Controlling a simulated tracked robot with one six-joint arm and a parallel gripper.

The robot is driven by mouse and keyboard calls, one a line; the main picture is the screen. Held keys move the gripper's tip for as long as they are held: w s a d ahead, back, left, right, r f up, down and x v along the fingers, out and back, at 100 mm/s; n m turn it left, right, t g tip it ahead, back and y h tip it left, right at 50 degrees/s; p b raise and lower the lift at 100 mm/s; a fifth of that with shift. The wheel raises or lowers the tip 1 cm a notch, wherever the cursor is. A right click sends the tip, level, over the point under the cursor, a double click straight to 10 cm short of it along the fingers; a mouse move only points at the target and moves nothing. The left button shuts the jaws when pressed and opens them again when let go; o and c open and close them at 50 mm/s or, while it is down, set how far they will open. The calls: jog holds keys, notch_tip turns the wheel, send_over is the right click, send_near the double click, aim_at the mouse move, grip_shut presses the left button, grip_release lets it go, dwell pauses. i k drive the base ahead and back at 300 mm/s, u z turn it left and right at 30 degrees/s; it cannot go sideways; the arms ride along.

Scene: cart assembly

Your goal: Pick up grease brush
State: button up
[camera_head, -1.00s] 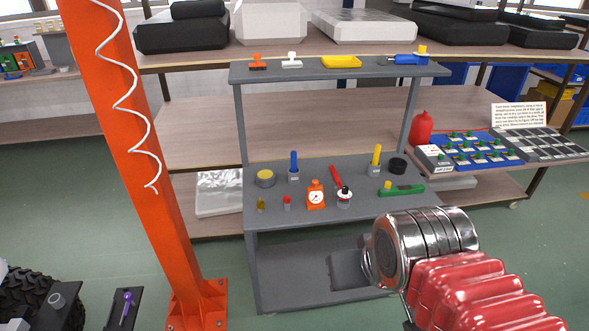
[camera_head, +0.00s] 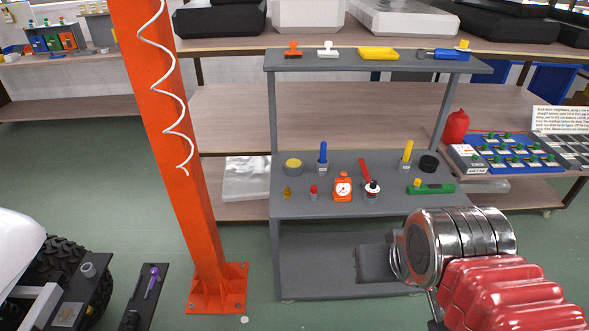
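A grey cart (camera_head: 300,205) stands ahead. On its middle shelf, an upright blue-handled tool (camera_head: 322,153) and an upright yellow-handled tool (camera_head: 406,152) each stand in a small grey holder. I cannot tell which of these, if any, is the grease brush. My arm, with a shiny metal joint and red bellows, comes in from the lower right in front of the cart's right side. My gripper's fingers do not show.
The shelf also holds an orange gauge (camera_head: 343,188), a yellow-topped tin (camera_head: 293,166) and a green tool (camera_head: 432,188). An orange post (camera_head: 180,170) with a white coiled cable stands left of the cart. A purple item (camera_head: 152,280) lies on a dark plate at lower left.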

aim_at(323, 149)
jog(key=z, duration=1.5)
jog(key=i, duration=1.35)
jog(key=u, duration=1.1)
